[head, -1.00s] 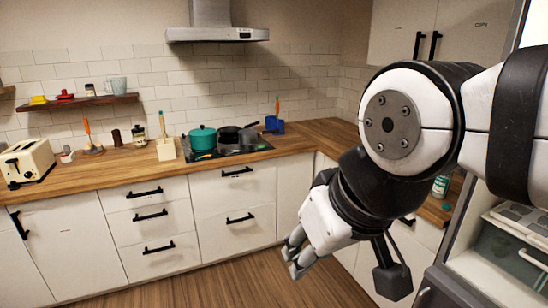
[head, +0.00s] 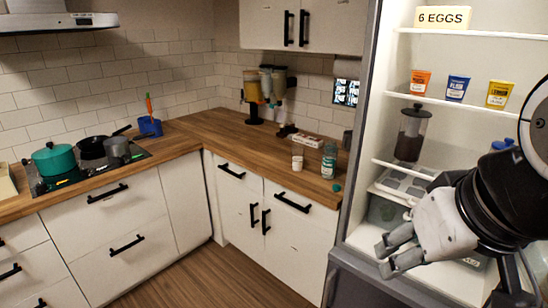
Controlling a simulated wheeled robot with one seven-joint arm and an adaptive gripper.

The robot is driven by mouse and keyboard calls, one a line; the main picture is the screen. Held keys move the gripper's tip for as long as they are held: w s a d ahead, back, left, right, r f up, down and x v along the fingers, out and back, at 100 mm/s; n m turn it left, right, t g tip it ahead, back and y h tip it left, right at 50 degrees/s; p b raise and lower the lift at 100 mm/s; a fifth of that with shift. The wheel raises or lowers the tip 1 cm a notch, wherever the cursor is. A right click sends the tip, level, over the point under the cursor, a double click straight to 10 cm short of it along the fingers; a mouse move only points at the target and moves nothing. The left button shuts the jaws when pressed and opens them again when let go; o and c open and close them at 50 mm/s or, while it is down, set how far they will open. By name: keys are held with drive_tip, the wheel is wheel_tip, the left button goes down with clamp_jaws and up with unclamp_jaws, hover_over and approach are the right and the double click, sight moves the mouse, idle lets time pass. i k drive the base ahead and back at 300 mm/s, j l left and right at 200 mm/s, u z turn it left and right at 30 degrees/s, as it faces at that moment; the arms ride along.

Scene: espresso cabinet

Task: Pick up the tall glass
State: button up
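A tall, clear greenish glass vessel (head: 329,161) stands upright on the right-hand counter near its end by the fridge. It is the only tall glass I make out, though it is small in view and could be a jar. My gripper (head: 384,258) is at the lower right, in front of the open fridge. Its fingers point left with a gap between them, and nothing shows in it. It is well apart from the glass vessel, lower and to the right in the picture.
A small white cup (head: 297,162) and a teal lid-like object (head: 337,187) are close to the vessel. A flat box (head: 306,140) and dispensers (head: 265,90) stand behind. The open fridge (head: 362,120) borders the counter. The floor (head: 215,275) in front is clear.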

sight(297, 150)
drive_tip(key=i+j+z, duration=0.15)
drive_tip(key=i+j, duration=0.65)
drive_tip(key=i, duration=0.15)
drive_tip(key=i+j+z, duration=0.15)
drive_tip(key=i+j, duration=0.75)
drive_tip(key=i+j+z, duration=0.15)
drive_tip(key=i+j, duration=0.75)
drive_tip(key=j, duration=0.1)
